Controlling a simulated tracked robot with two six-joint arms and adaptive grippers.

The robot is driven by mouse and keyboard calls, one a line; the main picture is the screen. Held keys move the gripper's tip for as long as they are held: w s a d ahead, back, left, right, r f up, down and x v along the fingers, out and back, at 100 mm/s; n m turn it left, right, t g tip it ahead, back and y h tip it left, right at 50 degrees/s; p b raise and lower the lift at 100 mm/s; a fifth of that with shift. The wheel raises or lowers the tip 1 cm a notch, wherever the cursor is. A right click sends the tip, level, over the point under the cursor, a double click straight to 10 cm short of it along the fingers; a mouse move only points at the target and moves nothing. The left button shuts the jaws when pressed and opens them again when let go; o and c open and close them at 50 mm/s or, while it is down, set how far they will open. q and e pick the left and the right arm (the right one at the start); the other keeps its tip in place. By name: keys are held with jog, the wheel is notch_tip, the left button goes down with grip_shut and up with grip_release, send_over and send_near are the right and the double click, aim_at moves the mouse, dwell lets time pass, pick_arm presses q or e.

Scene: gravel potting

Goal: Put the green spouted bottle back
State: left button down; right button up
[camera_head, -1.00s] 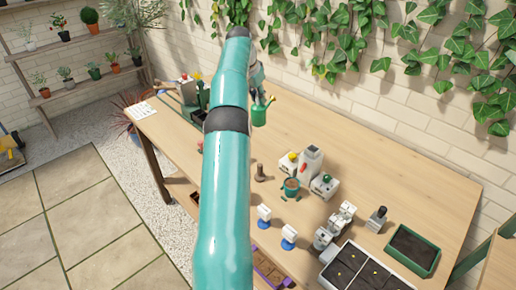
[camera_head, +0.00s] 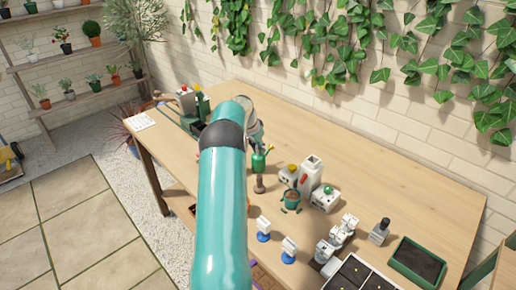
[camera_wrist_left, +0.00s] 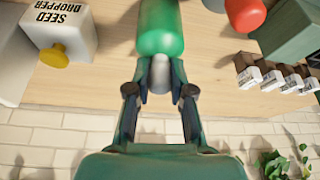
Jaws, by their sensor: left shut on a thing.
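The green spouted bottle (camera_head: 259,163) hangs below my left gripper (camera_head: 258,143) in the head view, above the middle of the wooden table. In the left wrist view the green bottle (camera_wrist_left: 161,28) is at the top centre, and the two fingers of my left gripper (camera_wrist_left: 160,78) are shut on its grey narrow part. The spout is not clear in the wrist view. My left arm hides part of the table in the head view. My right gripper is in neither view.
A white seed dropper (camera_wrist_left: 62,38) with a yellow knob is at the wrist view's upper left. A red round thing (camera_wrist_left: 244,13) and small labelled blocks (camera_wrist_left: 270,76) are at its right. A tall white dispenser (camera_head: 310,174) stands near the bottle. The table's back right is clear.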

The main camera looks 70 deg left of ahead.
pick_arm(q)
jog(key=shift+f+b, duration=0.25)
jog(key=shift+b, duration=0.05)
jog(key=c, duration=1)
grip_release()
jog(key=shift+r, duration=0.2)
jog(key=b+v, duration=0.1)
jog(key=v, duration=0.4)
jog(key=shift+s+d+r, duration=0.1)
jog(key=shift+r, duration=0.25)
jog(key=v, duration=1.1)
jog(key=shift+b, duration=0.3)
jog(key=shift+s+f, duration=0.1)
